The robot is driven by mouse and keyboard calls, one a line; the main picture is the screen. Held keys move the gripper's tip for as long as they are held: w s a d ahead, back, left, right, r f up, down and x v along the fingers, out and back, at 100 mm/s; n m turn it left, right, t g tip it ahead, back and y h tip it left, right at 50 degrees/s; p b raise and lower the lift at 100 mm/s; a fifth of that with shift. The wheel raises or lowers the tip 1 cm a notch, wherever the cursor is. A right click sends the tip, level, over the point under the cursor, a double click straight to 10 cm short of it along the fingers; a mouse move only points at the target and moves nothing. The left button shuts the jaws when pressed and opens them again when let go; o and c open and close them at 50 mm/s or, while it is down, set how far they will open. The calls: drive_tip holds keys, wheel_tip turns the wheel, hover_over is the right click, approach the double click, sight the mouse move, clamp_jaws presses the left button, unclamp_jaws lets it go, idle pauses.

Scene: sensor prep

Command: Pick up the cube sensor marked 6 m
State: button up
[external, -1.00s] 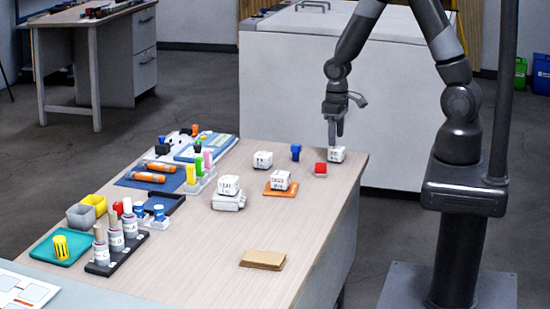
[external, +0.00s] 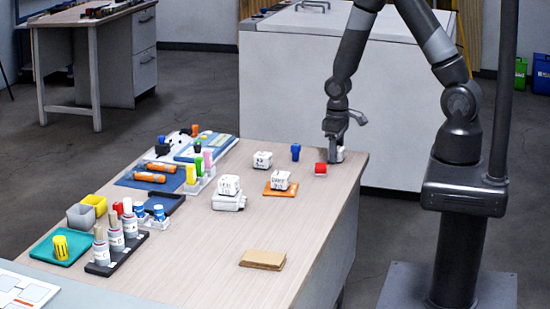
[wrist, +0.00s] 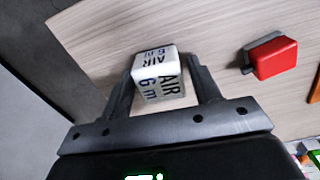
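The white cube sensor marked 6 m (wrist: 158,80) shows in the wrist view with dark lettering that reads "AIR" and "6 m". It sits on the table near its far right corner. My gripper (wrist: 161,70) is open, with one finger on each side of this cube. A narrow gap shows at the right finger; I cannot tell whether the left finger touches. In the external view my gripper (external: 334,153) is low over the corner and hides most of the cube (external: 341,153).
A red block (external: 320,169) stands close by, also in the wrist view (wrist: 274,58). Other white cubes stand at the back (external: 262,160), on an orange pad (external: 280,180) and on a white base (external: 228,186). A blue piece (external: 295,152) is nearby. The table edge is close.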

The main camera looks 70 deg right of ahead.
drive_tip(key=c, duration=0.8)
drive_tip(key=shift+r, duration=0.1)
